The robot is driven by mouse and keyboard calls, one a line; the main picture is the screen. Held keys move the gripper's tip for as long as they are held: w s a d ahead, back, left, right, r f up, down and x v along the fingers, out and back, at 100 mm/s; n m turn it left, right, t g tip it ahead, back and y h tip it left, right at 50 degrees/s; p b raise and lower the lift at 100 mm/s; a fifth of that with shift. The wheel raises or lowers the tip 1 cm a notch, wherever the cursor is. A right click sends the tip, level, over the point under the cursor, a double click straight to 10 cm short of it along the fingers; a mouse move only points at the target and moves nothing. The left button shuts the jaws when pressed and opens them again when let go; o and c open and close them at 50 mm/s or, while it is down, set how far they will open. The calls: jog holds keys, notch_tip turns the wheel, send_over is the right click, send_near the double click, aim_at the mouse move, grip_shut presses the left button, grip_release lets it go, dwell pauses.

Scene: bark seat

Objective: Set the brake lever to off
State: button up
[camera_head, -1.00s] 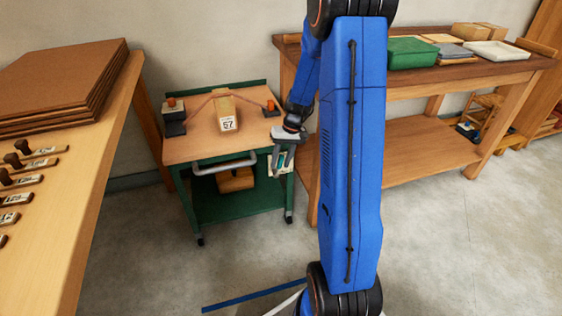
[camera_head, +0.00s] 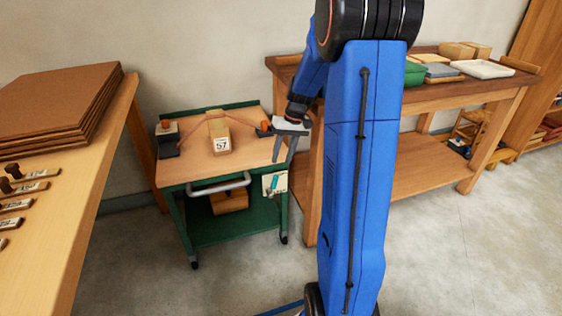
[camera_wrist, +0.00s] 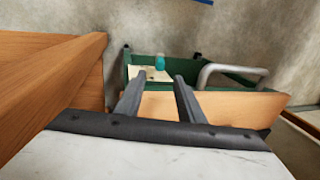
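The brake lever (camera_head: 273,184) is a small teal handle on a cream plate (camera_head: 281,181) at the right front corner of the green-framed cart (camera_head: 189,224). In the head view the lever stands roughly upright, leaning slightly; markings on the plate are too small to read. In the wrist view the teal lever (camera_wrist: 160,62) shows beyond the fingers, with its cream plate (camera_wrist: 146,72) beside it. My gripper (camera_head: 284,157) is open and empty, above the plate at the cart top's right edge. In the wrist view my gripper's fingers (camera_wrist: 158,80) are spread apart, not touching the lever.
On the cart top are a wooden block marked 57 (camera_head: 218,136) and a black, orange-topped post (camera_head: 168,139). A grey push handle (camera_head: 218,184) crosses the cart's front. A wooden workbench (camera_head: 440,160) stands close on the right, another table (camera_head: 90,170) on the left. Floor in front is open.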

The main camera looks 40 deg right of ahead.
jog(key=shift+a, duration=0.1)
jog(key=c, duration=0.7)
jog(key=shift+a+f+n, duration=0.1)
jog(key=shift+a+n, duration=0.2)
grip_shut()
jog(key=n+g+h, duration=0.3)
jog(key=n+h, duration=0.7)
jog(key=n, duration=0.7)
send_near(272, 185)
jog(key=shift+x, duration=2.65)
